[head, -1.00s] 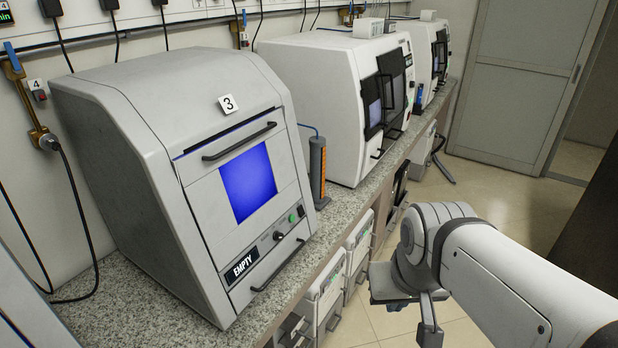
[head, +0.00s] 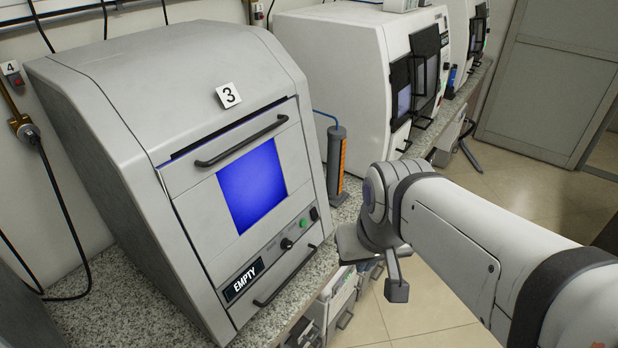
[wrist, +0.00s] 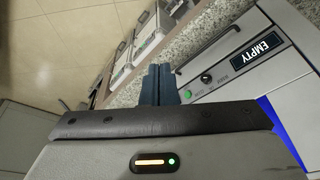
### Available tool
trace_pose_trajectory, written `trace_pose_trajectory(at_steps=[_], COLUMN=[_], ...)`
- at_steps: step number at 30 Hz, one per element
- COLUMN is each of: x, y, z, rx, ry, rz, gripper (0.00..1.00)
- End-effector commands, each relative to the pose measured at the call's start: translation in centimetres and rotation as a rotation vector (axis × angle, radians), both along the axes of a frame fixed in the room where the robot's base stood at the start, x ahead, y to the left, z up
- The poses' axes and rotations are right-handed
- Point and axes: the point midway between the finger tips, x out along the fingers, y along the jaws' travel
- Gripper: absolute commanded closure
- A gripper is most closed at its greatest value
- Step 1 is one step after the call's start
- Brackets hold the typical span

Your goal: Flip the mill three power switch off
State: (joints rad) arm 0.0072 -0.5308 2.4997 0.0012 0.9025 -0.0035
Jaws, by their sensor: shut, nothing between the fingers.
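Mill three (head: 120,110) is a grey cabinet with a white "3" label (head: 229,95), a lit blue window and an "EMPTY" plate. Its lower front panel carries a dark knob (head: 287,243), a green button (head: 303,225) and a small black switch (head: 314,213) at the right end. In the wrist view the knob (wrist: 206,78) and green button (wrist: 187,93) lie just right of my gripper (wrist: 159,84). My gripper's dark blue fingers are together and empty, over the panel's end. The black switch is not clearly visible there, and I cannot tell whether the fingers touch the panel.
A handle bar (head: 285,277) runs below the panel, and another (head: 242,142) above the window. A grey cylinder with an orange strip (head: 337,165) stands on the speckled counter (head: 115,300) right of the mill. White machines (head: 340,70) stand beyond. Tiled floor is open at right.

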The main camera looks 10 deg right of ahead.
Motion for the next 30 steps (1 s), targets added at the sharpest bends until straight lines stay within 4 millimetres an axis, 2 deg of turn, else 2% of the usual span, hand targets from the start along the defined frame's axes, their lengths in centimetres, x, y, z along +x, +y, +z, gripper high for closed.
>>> trace_pose_trajectory(at_steps=[3,8,11,16,20,24,30], x=[0.2,1.3,2.9,7.1,11.0,14.8,17.8], y=[0.2,1.9,2.5,2.2,0.4,-3.0,-7.1], z=[-0.8,-3.5,-5.4,-7.8,-9.3,-10.6,-11.7], rx=[0.033,0.188,0.348,0.643,0.854,1.027,1.148], ry=[0.027,0.120,0.171,0.170,0.096,-0.032,-0.184], rz=[-0.014,-0.070,-0.120,-0.223,-0.317,-0.416,-0.510], gripper=[1.00,1.00,1.00,1.00,1.00,1.00,1.00])
